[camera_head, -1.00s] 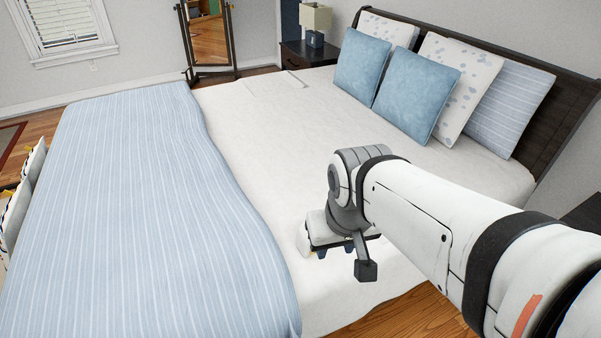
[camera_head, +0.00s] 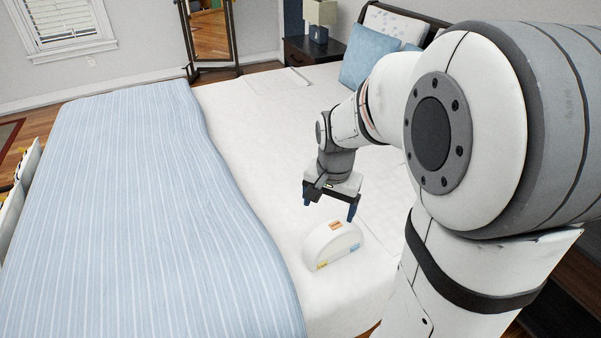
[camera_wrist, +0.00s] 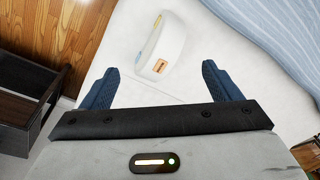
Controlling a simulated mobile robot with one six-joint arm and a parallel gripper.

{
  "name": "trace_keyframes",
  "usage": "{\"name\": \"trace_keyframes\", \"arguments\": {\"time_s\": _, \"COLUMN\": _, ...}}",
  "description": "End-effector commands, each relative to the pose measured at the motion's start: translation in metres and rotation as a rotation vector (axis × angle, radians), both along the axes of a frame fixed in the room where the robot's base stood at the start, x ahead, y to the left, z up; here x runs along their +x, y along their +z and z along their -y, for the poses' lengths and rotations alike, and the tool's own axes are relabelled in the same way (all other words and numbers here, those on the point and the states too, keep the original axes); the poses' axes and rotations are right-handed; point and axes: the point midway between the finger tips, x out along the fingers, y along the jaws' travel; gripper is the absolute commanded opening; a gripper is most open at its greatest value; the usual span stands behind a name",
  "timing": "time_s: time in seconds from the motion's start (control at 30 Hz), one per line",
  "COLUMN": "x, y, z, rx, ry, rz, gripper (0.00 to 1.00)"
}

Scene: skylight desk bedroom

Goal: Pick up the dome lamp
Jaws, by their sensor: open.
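The dome lamp (camera_head: 331,245) is a white half-round shape with small orange, yellow and blue patches. It rests on the white bed sheet near the bed's front edge. It also shows in the wrist view (camera_wrist: 162,45), beyond the fingertips. My gripper (camera_head: 330,210) is open and empty, above and just behind the lamp, apart from it. Its two blue fingers show in the wrist view (camera_wrist: 160,80), with bare sheet between them.
The bed (camera_head: 260,120) has a blue striped blanket (camera_head: 140,210) to the left and pillows (camera_head: 365,58) at the back. A nightstand with a table lamp (camera_head: 320,18) stands behind. In the wrist view, dark furniture (camera_wrist: 28,110) and wooden floor (camera_wrist: 55,25) lie left of the bed.

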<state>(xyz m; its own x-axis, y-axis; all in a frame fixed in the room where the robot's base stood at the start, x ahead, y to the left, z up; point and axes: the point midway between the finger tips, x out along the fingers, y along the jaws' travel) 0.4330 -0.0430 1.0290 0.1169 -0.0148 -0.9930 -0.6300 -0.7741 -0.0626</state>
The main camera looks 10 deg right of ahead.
Motion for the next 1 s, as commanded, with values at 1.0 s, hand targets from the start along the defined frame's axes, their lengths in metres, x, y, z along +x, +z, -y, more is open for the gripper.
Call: {"name": "trace_keyframes", "arguments": {"time_s": 1.0, "x": 0.076, "y": -0.18, "z": 0.057, "rx": 0.049, "ry": -0.61, "rz": -0.115, "gripper": 0.84}}
